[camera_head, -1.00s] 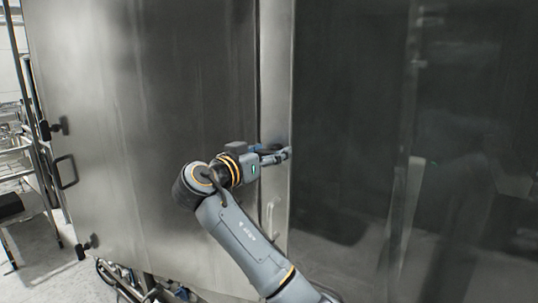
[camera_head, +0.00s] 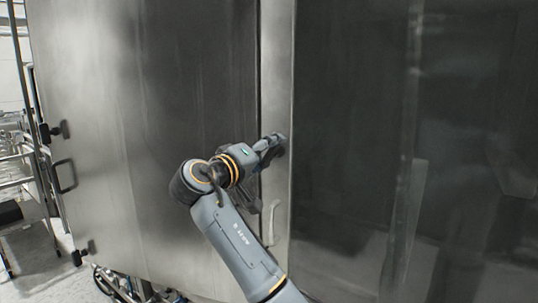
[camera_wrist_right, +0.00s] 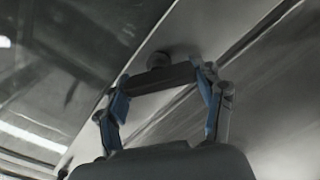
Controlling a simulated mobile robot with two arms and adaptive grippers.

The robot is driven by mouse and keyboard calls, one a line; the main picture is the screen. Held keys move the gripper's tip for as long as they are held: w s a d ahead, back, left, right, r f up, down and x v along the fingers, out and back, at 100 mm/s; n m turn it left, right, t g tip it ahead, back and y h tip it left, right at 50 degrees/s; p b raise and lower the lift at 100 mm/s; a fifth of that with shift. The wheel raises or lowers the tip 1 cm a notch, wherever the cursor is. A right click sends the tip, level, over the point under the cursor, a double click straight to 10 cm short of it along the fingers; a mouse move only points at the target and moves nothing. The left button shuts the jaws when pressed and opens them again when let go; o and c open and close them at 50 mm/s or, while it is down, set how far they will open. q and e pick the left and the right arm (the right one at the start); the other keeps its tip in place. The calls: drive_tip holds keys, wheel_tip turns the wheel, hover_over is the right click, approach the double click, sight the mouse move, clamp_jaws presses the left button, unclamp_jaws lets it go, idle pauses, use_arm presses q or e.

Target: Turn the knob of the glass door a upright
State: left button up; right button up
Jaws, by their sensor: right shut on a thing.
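The glass door (camera_head: 345,120), tall and dark with a metal frame edge (camera_head: 277,60), fills the right of the head view. My right gripper (camera_head: 272,146) is at this frame edge and covers most of the knob there. In the right wrist view the knob (camera_wrist_right: 162,78) is a dark bar on a round base (camera_wrist_right: 158,60) against the metal frame. The bar spans between the blue-padded fingers of my right gripper (camera_wrist_right: 164,92), which is shut on it. The knob's exact angle on the door cannot be told. My left gripper is not in view.
A large steel panel (camera_head: 150,100) stands left of the door, with a dark handle (camera_head: 65,176) and latches (camera_head: 60,130) at its left edge. A small pale handle (camera_head: 272,222) is lower on the frame. Metal racks (camera_head: 15,170) stand at the far left.

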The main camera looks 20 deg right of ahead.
drive_tip(key=n, duration=0.3)
drive_tip(key=shift+n, duration=0.3)
drive_tip(key=shift+f+n+p, duration=0.1)
drive_tip(key=shift+n+p, duration=0.5)
drive_tip(key=shift+n, duration=0.9)
drive_tip(key=o, duration=1.2)
drive_tip(key=shift+c, duration=0.2)
drive_tip(key=shift+w+f, duration=0.1)
drive_tip(key=shift+a, duration=0.1)
drive_tip(key=v, duration=1.2)
